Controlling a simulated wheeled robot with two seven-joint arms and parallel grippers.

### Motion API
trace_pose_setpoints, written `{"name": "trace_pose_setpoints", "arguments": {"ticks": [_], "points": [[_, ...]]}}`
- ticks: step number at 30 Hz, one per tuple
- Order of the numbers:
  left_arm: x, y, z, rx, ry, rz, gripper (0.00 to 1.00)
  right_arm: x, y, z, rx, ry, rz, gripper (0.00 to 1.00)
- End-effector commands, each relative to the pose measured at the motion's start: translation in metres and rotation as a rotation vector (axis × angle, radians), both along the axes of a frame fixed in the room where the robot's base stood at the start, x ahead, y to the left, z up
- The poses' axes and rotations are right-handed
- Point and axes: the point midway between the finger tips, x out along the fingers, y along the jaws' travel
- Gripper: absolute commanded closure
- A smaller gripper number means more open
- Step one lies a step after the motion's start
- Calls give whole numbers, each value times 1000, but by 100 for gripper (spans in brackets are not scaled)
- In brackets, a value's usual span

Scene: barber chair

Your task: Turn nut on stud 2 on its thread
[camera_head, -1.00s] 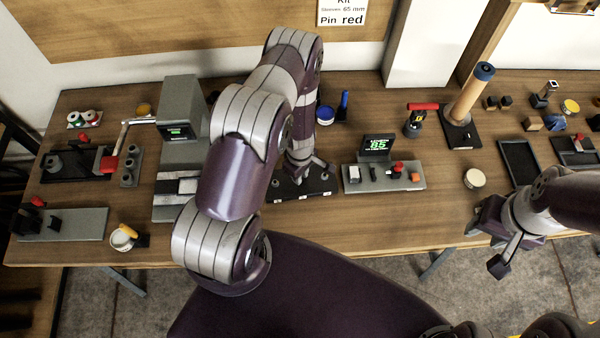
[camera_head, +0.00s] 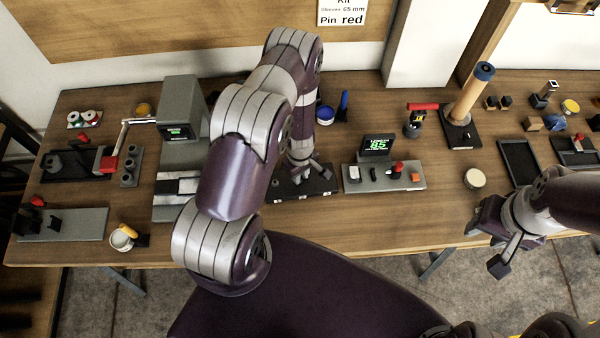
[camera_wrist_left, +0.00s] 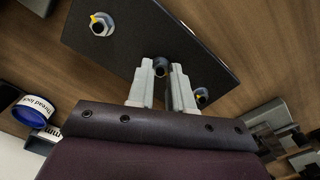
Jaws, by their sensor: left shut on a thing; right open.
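A dark plate (camera_head: 280,190) lies on the bench, partly hidden by my left arm. The left wrist view shows the plate (camera_wrist_left: 205,42) with three studs in a row. My left gripper (camera_wrist_left: 161,76) is shut on the dark nut on the middle stud (camera_wrist_left: 160,67); the fingers hide most of it. In the head view the left gripper (camera_head: 304,177) points down over the plate. My right gripper (camera_head: 490,238) is open and empty above the bench's front edge.
A grey unit with an "85" display (camera_head: 383,176) stands just right of the plate. A grey press-like machine (camera_head: 181,120) stands to its left. A blue-lidded tub (camera_head: 325,115) is behind. Bench top around the white round tin (camera_head: 474,179) is clear.

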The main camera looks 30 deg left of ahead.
Motion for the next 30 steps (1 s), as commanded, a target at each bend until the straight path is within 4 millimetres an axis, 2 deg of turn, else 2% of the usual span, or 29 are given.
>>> {"name": "trace_pose_setpoints", "arguments": {"ticks": [30], "points": [[1,0,1,1,-3,-186,100,0,0,0,0,0,0,57]]}}
